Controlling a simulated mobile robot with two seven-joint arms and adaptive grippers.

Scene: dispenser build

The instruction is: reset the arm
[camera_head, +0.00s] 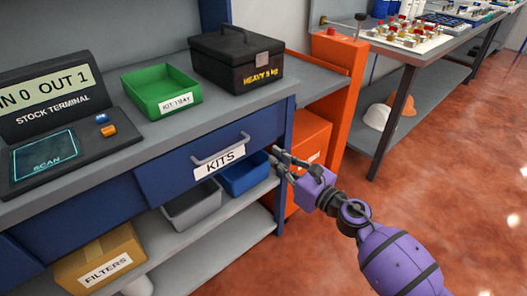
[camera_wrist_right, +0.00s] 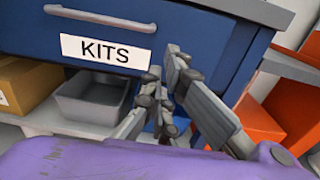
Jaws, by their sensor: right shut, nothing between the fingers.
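My right gripper (camera_head: 279,160) is shut and empty, on the purple arm that comes in from the lower right. It is in front of the right end of the blue KITS drawer (camera_head: 165,178), near the bench's corner. In the right wrist view its fingers (camera_wrist_right: 165,75) point up toward the drawer front, right of the white KITS label. I cannot tell whether the fingertips touch the drawer. The drawer's grey handle (camera_head: 222,150) is left of the gripper and apart from it. My left gripper is not in view.
A green kit tray (camera_head: 160,92), a black HEAVY box (camera_head: 236,62) and a stock terminal (camera_head: 55,110) stand on the grey bench. Grey (camera_head: 192,207) and blue (camera_head: 243,178) bins and a FILTERS carton (camera_head: 100,258) sit below. An orange frame (camera_head: 340,75) stands right. The red floor (camera_head: 470,190) is open.

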